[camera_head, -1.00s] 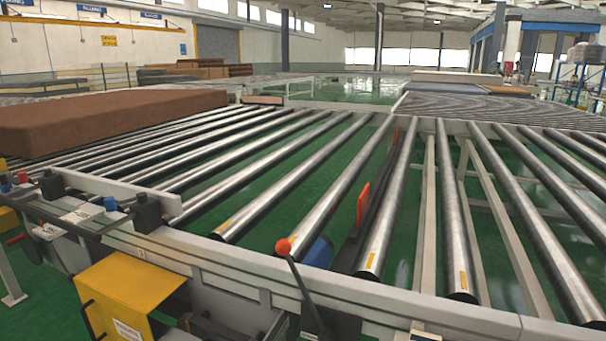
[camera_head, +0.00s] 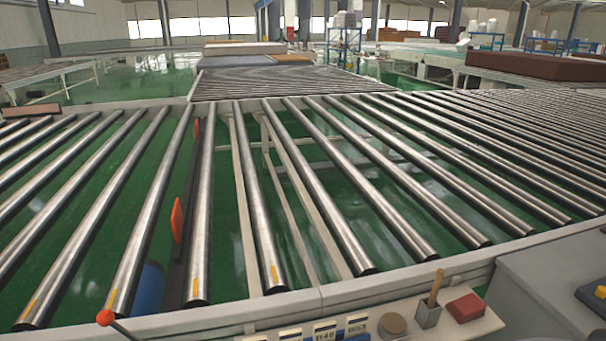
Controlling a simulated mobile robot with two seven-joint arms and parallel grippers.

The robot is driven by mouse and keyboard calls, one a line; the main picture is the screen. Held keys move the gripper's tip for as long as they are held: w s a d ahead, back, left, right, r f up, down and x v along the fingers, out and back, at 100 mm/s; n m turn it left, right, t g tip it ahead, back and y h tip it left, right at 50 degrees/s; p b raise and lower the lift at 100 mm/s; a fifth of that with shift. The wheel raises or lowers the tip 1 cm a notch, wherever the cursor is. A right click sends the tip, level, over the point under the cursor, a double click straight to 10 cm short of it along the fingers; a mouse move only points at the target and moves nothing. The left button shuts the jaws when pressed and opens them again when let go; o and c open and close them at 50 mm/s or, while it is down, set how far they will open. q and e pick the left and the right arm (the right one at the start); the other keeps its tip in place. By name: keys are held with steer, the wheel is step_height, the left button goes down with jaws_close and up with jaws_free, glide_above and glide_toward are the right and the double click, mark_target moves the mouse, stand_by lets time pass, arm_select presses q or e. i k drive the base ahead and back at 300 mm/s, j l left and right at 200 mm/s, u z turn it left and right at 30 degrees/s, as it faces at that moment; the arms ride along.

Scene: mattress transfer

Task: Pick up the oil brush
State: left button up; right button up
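A brush-like tool with a wooden handle (camera_head: 436,287) stands upright, slightly tilted, in a small grey square holder (camera_head: 428,314). This looks like the oil brush; its lower end is hidden inside the holder. The holder sits on a light shelf (camera_head: 465,334) along the near edge of the roller conveyor, at the lower right of the head view. Neither of my grippers is in view.
A round brown tin (camera_head: 392,325) and a red block (camera_head: 466,307) flank the holder. The metal rollers (camera_head: 310,190) and white frame rail (camera_head: 400,277) lie behind. A grey cabinet (camera_head: 545,295) is at right. A red-knobbed lever (camera_head: 105,317) stands at lower left.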

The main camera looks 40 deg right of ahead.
mark_target(438, 276)
steer(key=z, duration=2)
steer(key=u, duration=2.1)
steer(key=z, duration=2)
